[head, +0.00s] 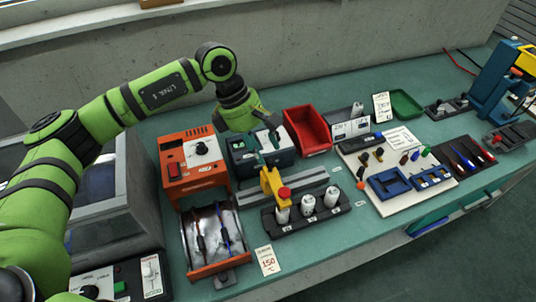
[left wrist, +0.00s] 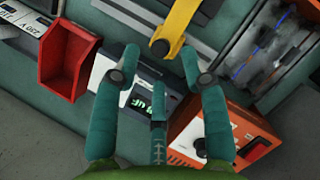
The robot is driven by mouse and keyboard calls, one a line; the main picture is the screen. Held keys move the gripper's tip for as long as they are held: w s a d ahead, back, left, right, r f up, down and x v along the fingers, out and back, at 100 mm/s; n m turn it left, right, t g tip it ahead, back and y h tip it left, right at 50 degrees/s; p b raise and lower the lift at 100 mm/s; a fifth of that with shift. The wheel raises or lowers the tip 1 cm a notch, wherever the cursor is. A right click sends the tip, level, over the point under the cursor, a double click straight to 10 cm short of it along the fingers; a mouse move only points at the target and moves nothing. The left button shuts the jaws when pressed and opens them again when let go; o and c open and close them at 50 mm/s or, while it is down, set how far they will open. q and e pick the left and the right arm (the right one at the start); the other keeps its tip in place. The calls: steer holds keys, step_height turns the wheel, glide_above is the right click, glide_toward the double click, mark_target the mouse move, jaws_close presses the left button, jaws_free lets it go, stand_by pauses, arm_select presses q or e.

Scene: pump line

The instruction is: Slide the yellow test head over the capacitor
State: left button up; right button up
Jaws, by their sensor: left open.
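The yellow test head (head: 271,183) with a red knob (head: 284,193) stands at the rail, left of centre. It overlaps the top of the leftmost white capacitor (head: 282,215) in the head view; I cannot tell whether it touches it. Two more white capacitors (head: 308,205) (head: 331,197) stand upright in the same black holder. My left gripper (head: 263,143) is open and empty above the teal tester, behind the test head. In the left wrist view its spread teal fingers (left wrist: 165,85) are below the yellow arm (left wrist: 176,28), apart from it. My right gripper is not in view.
A grey rail (head: 315,178) runs behind the holder. The teal tester (head: 240,152) stands beside the orange box (head: 190,165) and red bin (head: 308,128). A tool tray (head: 204,268) lies front left. A white board (head: 388,203) with blue fixtures lies right.

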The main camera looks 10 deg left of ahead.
mark_target(272, 159)
arm_select(q)
steer(key=p+x, duration=0.1)
steer(key=x, duration=0.2)
steer(key=shift+d+f, duration=0.1)
steer(key=shift+f, duration=0.3)
jaws_close()
steer(key=shift+w+d+f+b, duration=0.15)
steer(key=shift+d+b, duration=0.15)
steer(key=shift+b, duration=0.1)
steer(key=w+d+b, duration=0.3)
steer(key=d+b, duration=0.1)
steer(key=d, duration=0.1)
steer(key=shift+w+d, duration=0.25)
jaws_free()
steer(key=shift+s+a, duration=0.1)
steer(key=shift+a, duration=0.05)
steer(key=shift+d, duration=0.2)
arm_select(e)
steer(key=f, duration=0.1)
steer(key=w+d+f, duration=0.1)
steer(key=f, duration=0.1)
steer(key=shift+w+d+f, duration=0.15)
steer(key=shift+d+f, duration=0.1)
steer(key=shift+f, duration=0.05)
